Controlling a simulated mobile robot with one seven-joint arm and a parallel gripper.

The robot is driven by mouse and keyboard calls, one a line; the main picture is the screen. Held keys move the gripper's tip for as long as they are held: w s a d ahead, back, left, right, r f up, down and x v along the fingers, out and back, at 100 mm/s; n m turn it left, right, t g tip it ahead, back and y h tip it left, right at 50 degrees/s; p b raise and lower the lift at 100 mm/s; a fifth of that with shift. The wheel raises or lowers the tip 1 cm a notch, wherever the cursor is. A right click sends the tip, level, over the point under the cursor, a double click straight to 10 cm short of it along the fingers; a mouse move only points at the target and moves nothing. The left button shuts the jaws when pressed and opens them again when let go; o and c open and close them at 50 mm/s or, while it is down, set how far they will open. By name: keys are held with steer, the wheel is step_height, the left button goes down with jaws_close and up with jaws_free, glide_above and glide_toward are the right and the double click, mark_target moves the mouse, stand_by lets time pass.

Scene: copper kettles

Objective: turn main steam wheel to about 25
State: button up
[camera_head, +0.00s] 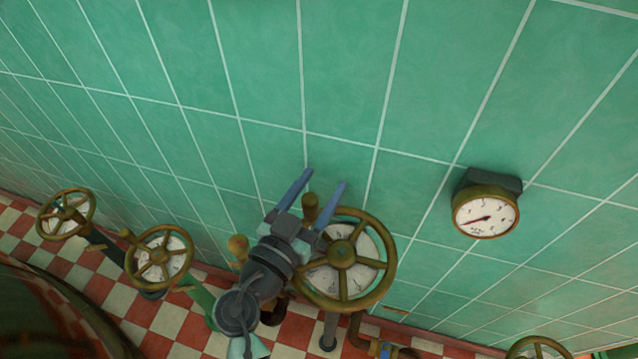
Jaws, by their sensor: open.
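A large brass wheel (342,254) with several spokes and a white dial behind it stands just right of my arm. It is the largest wheel here and the likely main steam wheel; no name label is legible. An upright brass knob (310,206) shows at its upper left. My gripper (325,178) is open, its two blue fingers pointing up the picture, apart. The knob appears between the fingers; I cannot tell whether they touch it. My wrist and gripper hide the left part of the wheel. The dial's numbers are too small to read.
A round white gauge (486,213) is on the green tiled wall (440,80), its needle toward lower left. Two smaller brass wheels stand at left, one nearer (159,256) and one farther (66,214). Another wheel (538,349) is cut off at lower right. Pipes run below.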

jaws_close()
stand_by(1.4)
